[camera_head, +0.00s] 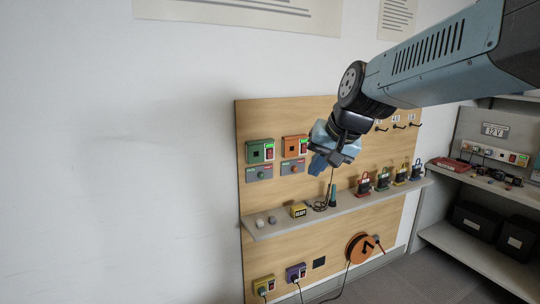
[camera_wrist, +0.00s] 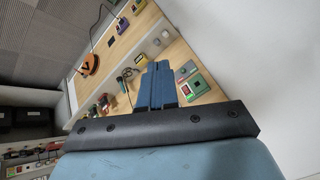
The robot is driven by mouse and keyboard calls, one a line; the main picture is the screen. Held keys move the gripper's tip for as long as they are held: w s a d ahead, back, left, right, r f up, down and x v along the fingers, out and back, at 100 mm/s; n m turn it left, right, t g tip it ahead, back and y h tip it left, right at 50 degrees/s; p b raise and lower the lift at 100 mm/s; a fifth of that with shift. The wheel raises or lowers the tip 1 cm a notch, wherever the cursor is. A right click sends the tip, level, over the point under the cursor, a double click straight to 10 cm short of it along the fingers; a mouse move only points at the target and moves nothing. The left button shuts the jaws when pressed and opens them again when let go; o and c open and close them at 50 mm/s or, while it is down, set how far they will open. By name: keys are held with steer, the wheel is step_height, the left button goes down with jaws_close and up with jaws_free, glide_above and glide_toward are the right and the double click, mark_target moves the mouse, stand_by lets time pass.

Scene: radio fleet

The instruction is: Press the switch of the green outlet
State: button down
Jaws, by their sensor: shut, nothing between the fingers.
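The green outlet (camera_head: 256,152) is mounted high on the left of the wooden board (camera_head: 262,118). Its switch (camera_head: 269,152) is on its right side and shows green and red. In the wrist view the green outlet (camera_wrist: 197,86) is to the right of my fingers. My gripper (camera_head: 319,165) is shut and empty, to the right of the outlets in the head view and apart from the green one. In the wrist view its blue fingers (camera_wrist: 158,66) are together and point toward the board. I cannot tell their distance from the board.
An orange outlet (camera_head: 291,147) is right beside the green one. Grey panels (camera_head: 260,173) with buttons are below both. A shelf (camera_head: 340,206) carries a yellow box (camera_head: 298,210) and several small items. The white wall on the left is clear.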

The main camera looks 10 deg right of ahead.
steer(key=w+d+f+m+t, duration=0.1)
steer(key=w+m, duration=0.4)
steer(key=w, duration=1.2)
steer(key=w+d+f+m+t, duration=0.1)
steer(key=w+f+m, duration=0.3)
steer(key=w, duration=1.4)
steer(key=m+t, duration=0.1)
steer(key=m, duration=0.1)
steer(key=shift+d+m, duration=0.15)
steer(key=shift+m, duration=0.15)
steer(key=shift+f, duration=0.1)
glide_toward(270, 152)
steer(key=shift+s+d+f+x, duration=0.1)
steer(key=shift+s+f+x, duration=0.1)
steer(key=shift+x, duration=1.05)
steer(key=shift+s+d+f+x, duration=0.15)
steer(key=shift+f+x, duration=0.1)
steer(key=shift+x, duration=1)
steer(key=shift+s+a+f+x, duration=0.1)
steer(key=shift+s+f+x, duration=0.1)
steer(key=shift+x, duration=1.05)
steer(key=shift+w+f, duration=0.1)
steer(key=shift+w+r, duration=0.1)
steer(key=shift+r, duration=0.85)
